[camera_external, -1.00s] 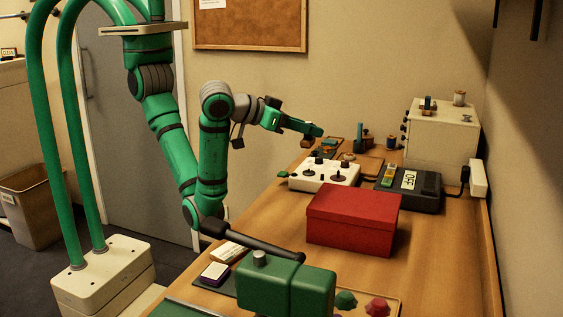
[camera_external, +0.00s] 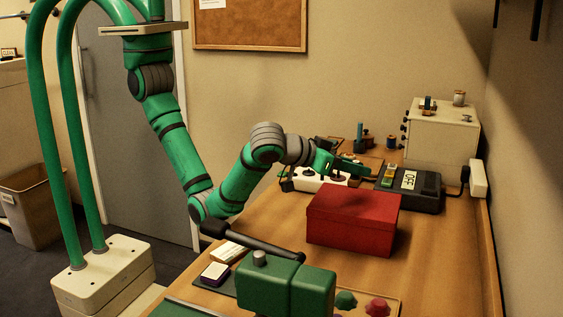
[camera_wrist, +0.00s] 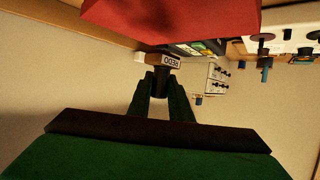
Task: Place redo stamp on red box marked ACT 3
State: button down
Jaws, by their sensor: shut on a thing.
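The red box (camera_external: 352,222) sits shut on the table in the external view, and part of it shows at the top of the wrist view (camera_wrist: 175,18). No ACT 3 mark is readable on it. My gripper (camera_external: 362,172) is above the table, just beyond the far edge of the box. In the wrist view my gripper (camera_wrist: 162,84) is shut on the dark handle of the redo stamp (camera_wrist: 163,61), whose pale label reads REDO. The stamp cannot be made out in the external view.
A white control box (camera_external: 313,181) and a dark unit marked OFF (camera_external: 424,190) stand behind the red box. A cream box (camera_external: 440,133) is at the back right.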

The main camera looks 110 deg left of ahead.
aim_at(357, 183)
jog(key=shift+w+f, duration=0.3)
jog(key=shift+f, duration=0.15)
jog(key=shift+w+f, duration=0.15)
jog(key=shift+f, duration=1.5)
jog(key=shift+f, duration=0.1)
jog(key=c, duration=1.6)
grip_release()
jog(key=shift+d+r, duration=0.2)
jog(key=shift+d, duration=0.05)
jog(key=v, duration=1.1)
jog(key=shift+s+d+r, duration=0.15)
jog(key=shift+s, duration=0.2)
